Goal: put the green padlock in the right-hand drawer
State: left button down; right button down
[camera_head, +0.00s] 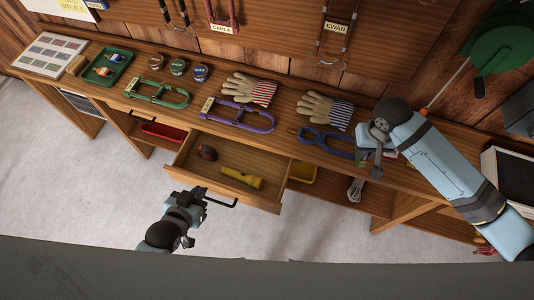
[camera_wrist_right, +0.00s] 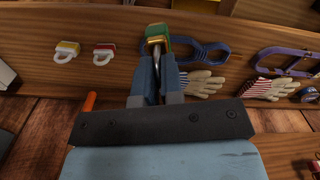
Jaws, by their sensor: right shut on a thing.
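The green padlock (camera_wrist_right: 158,38), with a brassy body edge and steel shackle, is between the fingers of my right gripper (camera_wrist_right: 158,75) in the right wrist view. In the head view my right gripper (camera_head: 370,163) is over the right part of the bench, and a bit of green shows by its fingers. A drawer (camera_head: 225,160) under the bench stands pulled open. It holds a yellow flashlight (camera_head: 241,178) and a dark red-and-black item (camera_head: 207,152). My left gripper (camera_head: 203,199) is at the drawer's dark handle (camera_head: 222,204); its finger gap is unclear.
The bench bears green (camera_head: 157,92), purple (camera_head: 238,114) and blue (camera_head: 325,140) shackle-shaped items, striped gloves (camera_head: 250,88), tins and a green tray (camera_head: 106,68). Red (camera_wrist_right: 103,54) and yellow (camera_wrist_right: 66,51) padlocks lie there in the wrist view. The drawer's middle has free room.

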aim_at(236, 166)
jog(key=j, duration=1.5)
